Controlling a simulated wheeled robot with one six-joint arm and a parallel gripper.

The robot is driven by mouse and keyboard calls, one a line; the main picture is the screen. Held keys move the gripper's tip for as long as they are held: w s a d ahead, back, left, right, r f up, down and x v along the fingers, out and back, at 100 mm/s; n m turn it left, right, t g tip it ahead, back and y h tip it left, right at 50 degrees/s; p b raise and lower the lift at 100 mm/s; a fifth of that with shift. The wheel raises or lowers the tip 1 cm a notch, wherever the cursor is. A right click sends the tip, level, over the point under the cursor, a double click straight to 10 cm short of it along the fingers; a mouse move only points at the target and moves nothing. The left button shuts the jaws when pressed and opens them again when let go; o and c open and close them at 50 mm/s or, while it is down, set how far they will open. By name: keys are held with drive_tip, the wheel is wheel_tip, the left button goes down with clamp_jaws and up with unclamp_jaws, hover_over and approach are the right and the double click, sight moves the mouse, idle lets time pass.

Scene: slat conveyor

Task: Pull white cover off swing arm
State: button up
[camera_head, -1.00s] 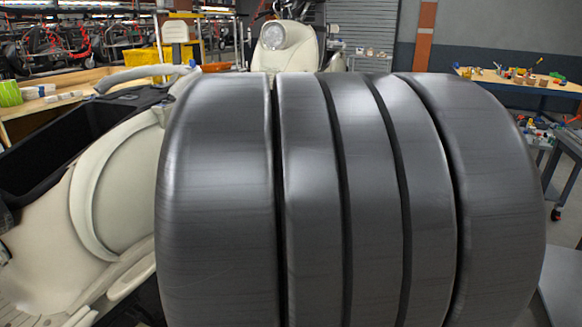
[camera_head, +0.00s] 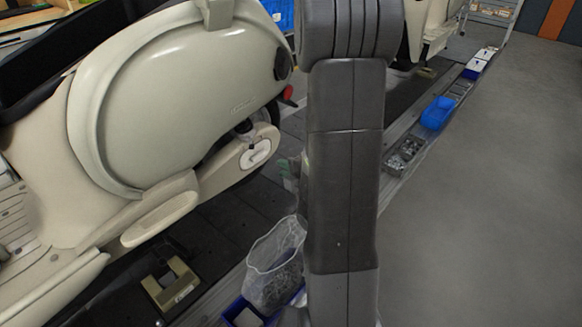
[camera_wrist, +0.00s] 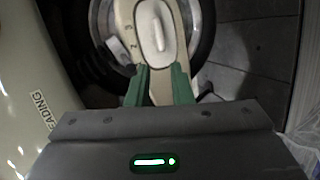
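The white cover (camera_head: 257,153) is a small oval piece seated on the cream swing arm (camera_head: 222,166) of the scooter at centre left. In the wrist view the white cover (camera_wrist: 154,28) lies ahead of my fingers, on the swing arm (camera_wrist: 125,20) in front of the dark wheel. In the head view my gripper (camera_head: 287,168) is right of the cover, mostly hidden behind my arm.
The scooter's cream side panel (camera_head: 170,95) bulges above the swing arm. A clear bag (camera_head: 275,265) stands by a blue bin (camera_head: 235,312) below. Blue trays (camera_head: 437,112) line the conveyor's edge at right. The grey floor (camera_head: 490,180) there is clear.

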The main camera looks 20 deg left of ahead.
sight(260, 158)
drive_tip(key=x, duration=1.2)
drive_tip(key=shift+w+a+f, duration=0.15)
drive_tip(key=shift+w+a, duration=0.05)
drive_tip(key=shift+a, duration=0.05)
clamp_jaws()
